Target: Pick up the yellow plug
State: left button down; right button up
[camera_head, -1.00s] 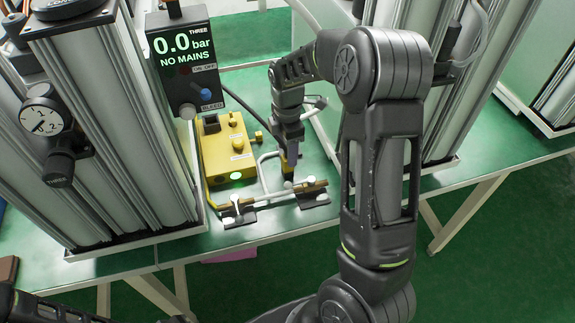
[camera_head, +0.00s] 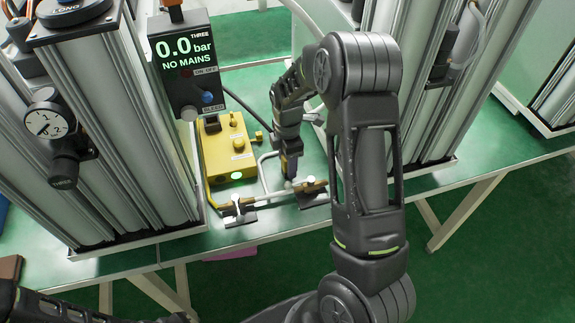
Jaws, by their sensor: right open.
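My right gripper (camera_head: 291,168) points down over the right end of a small pipe rack on the green bench. The jaws are small and seen from behind and above; they are open, and I see nothing clearly held. I cannot pick out the yellow plug for sure; the hand may hide it. A yellow box (camera_head: 222,160) with knobs and a lit green lamp stands just left of the gripper. Part of my left arm shows dark along the bottom left edge; its gripper is not in view.
A white pipe (camera_head: 277,197) runs between two clamps, left (camera_head: 238,212) and right (camera_head: 313,194), near the bench's front edge. Tall metal columns stand left (camera_head: 110,130) and right (camera_head: 440,100), leaving a narrow gap.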

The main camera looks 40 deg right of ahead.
jog(key=shift+c, duration=0.5)
grip_shut()
